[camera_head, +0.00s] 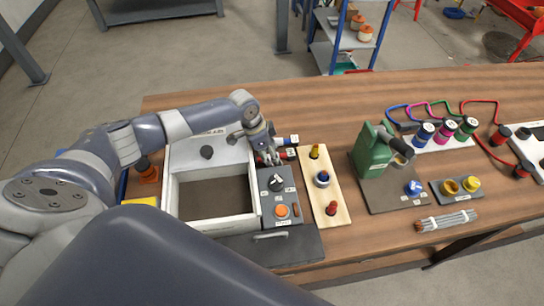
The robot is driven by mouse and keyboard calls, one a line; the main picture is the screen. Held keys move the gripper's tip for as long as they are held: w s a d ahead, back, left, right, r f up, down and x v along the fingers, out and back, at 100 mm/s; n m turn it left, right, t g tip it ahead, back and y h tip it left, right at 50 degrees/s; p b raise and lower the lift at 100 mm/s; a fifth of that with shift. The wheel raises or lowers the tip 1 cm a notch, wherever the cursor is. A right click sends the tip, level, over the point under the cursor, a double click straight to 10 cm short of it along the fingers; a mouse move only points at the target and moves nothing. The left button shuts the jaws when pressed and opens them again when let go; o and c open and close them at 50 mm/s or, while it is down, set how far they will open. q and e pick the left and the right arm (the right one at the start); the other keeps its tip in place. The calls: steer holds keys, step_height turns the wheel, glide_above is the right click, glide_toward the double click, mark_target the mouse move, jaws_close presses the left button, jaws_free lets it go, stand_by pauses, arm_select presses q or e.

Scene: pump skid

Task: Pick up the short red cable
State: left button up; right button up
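A red cable (481,100) lies at the right of the table, looping beside the bottle rack. A red line also runs below it toward the white block at the right edge; I cannot tell whether it is one cable or two, or which is the short one. My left gripper (272,160) points down at the back of the dark switch panel (290,226), right of the white open box. It is far left of the red cable. Its fingers are small here, and I cannot tell whether they are open or shut. My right gripper is not in view.
The white box (252,222) stands left of the panel. Blue, magenta and green cables lie behind the bottles.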

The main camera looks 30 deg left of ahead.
arm_select(q)
steer(key=shift+f, duration=0.2)
stand_by(0.6)
steer(key=c, duration=1)
